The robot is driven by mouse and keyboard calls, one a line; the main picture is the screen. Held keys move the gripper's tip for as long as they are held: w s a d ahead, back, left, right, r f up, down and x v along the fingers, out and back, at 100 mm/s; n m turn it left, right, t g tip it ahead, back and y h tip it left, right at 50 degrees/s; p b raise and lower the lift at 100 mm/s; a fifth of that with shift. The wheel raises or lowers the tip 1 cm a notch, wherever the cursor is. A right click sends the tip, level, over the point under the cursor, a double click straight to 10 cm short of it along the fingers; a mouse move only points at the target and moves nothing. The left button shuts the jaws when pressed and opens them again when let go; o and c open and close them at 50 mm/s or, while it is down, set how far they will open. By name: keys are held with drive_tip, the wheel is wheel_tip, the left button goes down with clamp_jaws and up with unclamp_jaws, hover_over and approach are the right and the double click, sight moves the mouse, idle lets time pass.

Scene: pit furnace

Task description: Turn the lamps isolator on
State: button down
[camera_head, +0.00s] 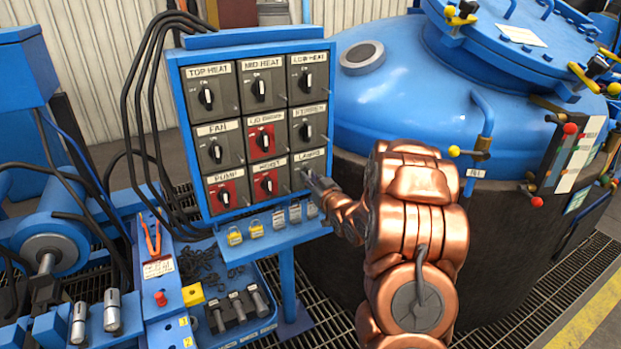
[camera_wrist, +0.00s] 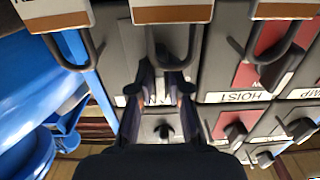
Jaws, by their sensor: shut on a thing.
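The lamps isolator (camera_head: 312,157) is the bottom-right unit of the three-by-three switch panel (camera_head: 196,134). It is grey with a pale LAMPS label. My gripper (camera_head: 308,180) reaches its front from the right in the head view and covers most of the knob. In the wrist view, which is upside down, my gripper (camera_wrist: 166,76) has its dark fingers close together over the grey lamps plate, shut on what seems to be its knob. The knob and its pointing direction are hidden by the fingers.
The red-faced hoist isolator (camera_head: 265,183) is just left of lamps and also shows in the wrist view (camera_wrist: 270,60). A blue-lidded furnace (camera_head: 390,95) stands behind right.

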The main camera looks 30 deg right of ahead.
drive_tip(key=shift+f, duration=0.1)
drive_tip(key=c, duration=1.4)
unclamp_jaws()
drive_tip(key=shift+s, duration=0.1)
drive_tip(key=s, duration=0.7)
drive_tip(key=shift+s+a, duration=0.2)
drive_tip(key=shift+a, duration=0.15)
